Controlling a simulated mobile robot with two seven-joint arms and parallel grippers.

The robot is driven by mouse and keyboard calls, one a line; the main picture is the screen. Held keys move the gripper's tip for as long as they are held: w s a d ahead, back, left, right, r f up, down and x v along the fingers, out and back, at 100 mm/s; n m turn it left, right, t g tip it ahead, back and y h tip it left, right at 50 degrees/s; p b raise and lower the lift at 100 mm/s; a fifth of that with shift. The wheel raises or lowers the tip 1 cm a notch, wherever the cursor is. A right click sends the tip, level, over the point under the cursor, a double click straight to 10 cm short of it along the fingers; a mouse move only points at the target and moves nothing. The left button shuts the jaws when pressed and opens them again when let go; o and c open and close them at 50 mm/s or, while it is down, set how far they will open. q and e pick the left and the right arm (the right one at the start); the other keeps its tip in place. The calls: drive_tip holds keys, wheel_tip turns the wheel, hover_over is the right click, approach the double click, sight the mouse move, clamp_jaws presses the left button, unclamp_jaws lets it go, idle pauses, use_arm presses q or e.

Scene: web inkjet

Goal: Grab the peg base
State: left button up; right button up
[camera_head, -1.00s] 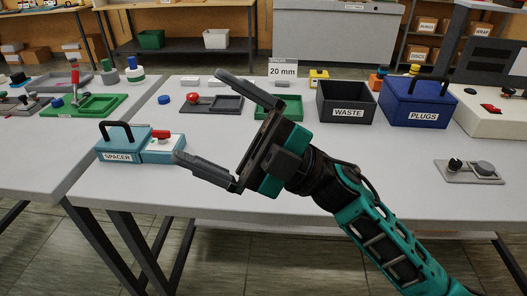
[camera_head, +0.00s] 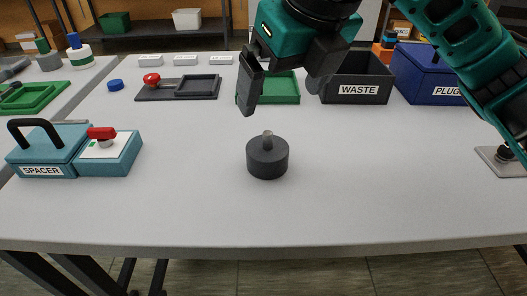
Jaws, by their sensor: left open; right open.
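A dark grey round base with a short lighter grey peg on top, which looks like the peg base (camera_head: 267,160), stands upright on the light grey table in the middle of the head view. My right gripper (camera_head: 284,96) reaches in from the upper right with its fingers pointing down. It is open and empty, above and behind the base in the picture, apart from it. One finger shows clearly; the other is partly hidden by the gripper body. My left gripper is not in view.
A teal SPACER box (camera_head: 45,152) and a teal unit with a red knob (camera_head: 108,152) stand at the left. Behind are a dark tray (camera_head: 197,87), a green tray (camera_head: 283,88), a WASTE bin (camera_head: 358,92) and a blue PLUGS box (camera_head: 425,75). The table around the base is clear.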

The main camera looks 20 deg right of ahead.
sight(267, 133)
drive_tip(key=b+x, duration=0.1)
drive_tip(key=x, duration=0.5)
drive_tip(key=shift+s+f, duration=0.1)
drive_tip(key=shift+f, duration=0.05)
drive_tip(key=b+x, duration=0.1)
drive_tip(key=x, duration=0.4)
drive_tip(key=shift+s+a+f, duration=0.1)
drive_tip(key=shift+a+f, duration=0.1)
drive_tip(key=shift+f, duration=0.25)
drive_tip(key=c, duration=1.2)
drive_tip(key=shift+c, duration=0.6)
drive_tip(key=shift+r, duration=0.15)
